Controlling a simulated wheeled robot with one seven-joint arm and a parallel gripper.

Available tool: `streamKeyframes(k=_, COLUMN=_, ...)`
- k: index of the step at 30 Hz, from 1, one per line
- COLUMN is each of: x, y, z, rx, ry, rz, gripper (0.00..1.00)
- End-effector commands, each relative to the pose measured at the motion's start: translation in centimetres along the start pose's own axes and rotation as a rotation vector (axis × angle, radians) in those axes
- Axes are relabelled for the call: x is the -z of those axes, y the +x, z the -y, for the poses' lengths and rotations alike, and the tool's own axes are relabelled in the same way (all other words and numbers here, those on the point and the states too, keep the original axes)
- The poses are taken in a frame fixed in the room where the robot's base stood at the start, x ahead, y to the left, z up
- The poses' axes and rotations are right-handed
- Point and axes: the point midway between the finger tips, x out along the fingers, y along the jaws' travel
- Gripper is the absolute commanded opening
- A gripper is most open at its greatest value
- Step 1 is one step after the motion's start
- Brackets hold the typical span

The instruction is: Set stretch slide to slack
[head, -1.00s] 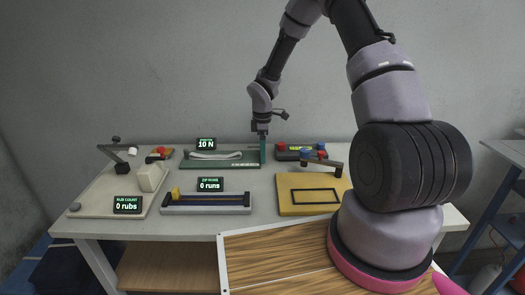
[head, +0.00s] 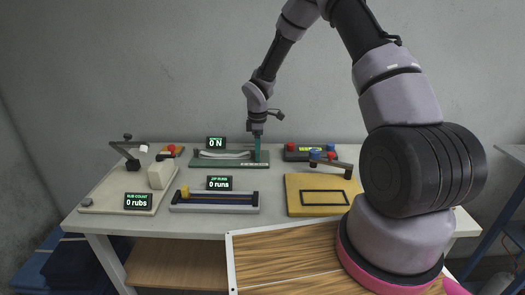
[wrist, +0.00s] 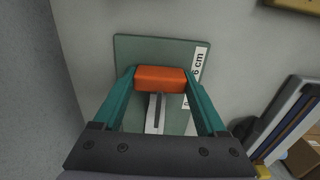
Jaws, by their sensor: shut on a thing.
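The stretch rig's green base (head: 225,164) lies at the back middle of the table, with a pale band (head: 222,154) along it. Its display (head: 216,143) reads 0 N. My gripper (head: 257,157) reaches down near the right end of the base. In the wrist view, the teal fingers of my gripper (wrist: 161,82) are shut on the orange slide block (wrist: 161,74), one finger on each side. A grey strip (wrist: 156,113) runs from the block towards my wrist. A white label with "6 cm" (wrist: 198,68) shows beside it. In the head view the block is hidden by my fingers.
In front stands a zip-run rail (head: 215,202) with a yellow slider (head: 185,192). A yellow board (head: 295,195) is to the right, a rub-count board (head: 100,200) to the left. A black box with red and blue knobs (head: 298,156) stands right of my gripper.

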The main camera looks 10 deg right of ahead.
Motion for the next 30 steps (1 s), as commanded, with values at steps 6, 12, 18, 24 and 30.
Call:
streamKeyframes(k=6, x=0.0, y=0.0, z=0.0, rx=-0.001, ry=0.0, rz=-0.001, gripper=1.0)
streamKeyframes(k=12, x=0.0, y=-0.2, z=-0.1, rx=-0.001, ry=0.0, rz=0.0, gripper=1.0)
streamKeyframes(k=18, x=0.0, y=-2.9, z=-0.1, rx=-0.004, ry=0.001, rz=-0.002, gripper=1.0)
streamKeyframes(k=24, x=0.0, y=-7.1, z=-0.1, rx=-0.005, ry=0.001, rz=-0.002, gripper=1.0)
streamKeyframes(k=30, x=0.0, y=-9.9, z=-0.1, rx=-0.002, ry=0.001, rz=-0.001, gripper=1.0)
